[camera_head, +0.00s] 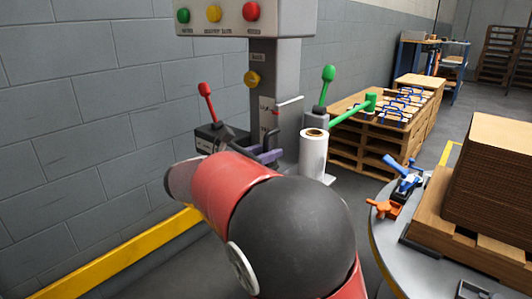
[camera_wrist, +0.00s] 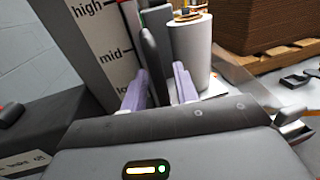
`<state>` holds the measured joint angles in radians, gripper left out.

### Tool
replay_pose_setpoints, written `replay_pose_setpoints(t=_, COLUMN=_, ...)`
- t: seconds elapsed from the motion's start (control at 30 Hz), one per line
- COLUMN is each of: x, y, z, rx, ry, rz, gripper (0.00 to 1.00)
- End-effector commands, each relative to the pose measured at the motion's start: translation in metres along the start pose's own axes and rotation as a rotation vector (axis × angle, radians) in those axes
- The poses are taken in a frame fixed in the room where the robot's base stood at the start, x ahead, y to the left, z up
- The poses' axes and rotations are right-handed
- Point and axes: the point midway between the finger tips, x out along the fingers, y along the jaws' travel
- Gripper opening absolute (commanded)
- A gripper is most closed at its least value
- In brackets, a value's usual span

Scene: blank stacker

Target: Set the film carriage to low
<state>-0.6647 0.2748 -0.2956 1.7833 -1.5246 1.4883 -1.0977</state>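The film carriage carries a white film roll (camera_head: 313,153), upright beside the grey mast (camera_head: 278,68); the roll also shows in the wrist view (camera_wrist: 193,50). A white scale (camera_wrist: 103,40) on the mast reads high, mid and a partly hidden low. A whitish pointer (camera_head: 290,100) juts out near the top of the scale. My gripper (camera_head: 263,154) is in front of the mast, left of the roll. In the wrist view its lavender fingers (camera_wrist: 160,88) are apart. A dark upright bar (camera_wrist: 154,52) stands between them in the picture; I cannot tell whether they touch it.
A red-knobbed lever (camera_head: 207,103) stands left of the mast, green-knobbed levers (camera_head: 328,86) to its right. A button panel (camera_head: 220,16) is above. A round table (camera_head: 382,228) with clamps and a pallet of cardboard (camera_head: 493,180) are at right. A yellow floor rail (camera_head: 110,262) runs along the wall.

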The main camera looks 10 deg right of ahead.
Motion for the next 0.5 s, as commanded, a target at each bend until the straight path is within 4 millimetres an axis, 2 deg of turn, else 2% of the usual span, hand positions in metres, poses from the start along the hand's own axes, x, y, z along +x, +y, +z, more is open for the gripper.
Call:
replay_pose_setpoints(t=0.03, x=-0.0001, y=0.0000, z=0.0001, rx=0.000, ry=0.000, rz=0.000, gripper=0.30)
replay_pose_setpoints(t=0.27, x=-0.0003, y=0.0000, z=0.0000, rx=0.000, ry=0.000, rz=0.000, gripper=0.00)
replay_pose_setpoints(t=0.5, x=-0.0004, y=0.0001, z=-0.0002, rx=0.000, ry=0.000, rz=0.000, gripper=0.00)
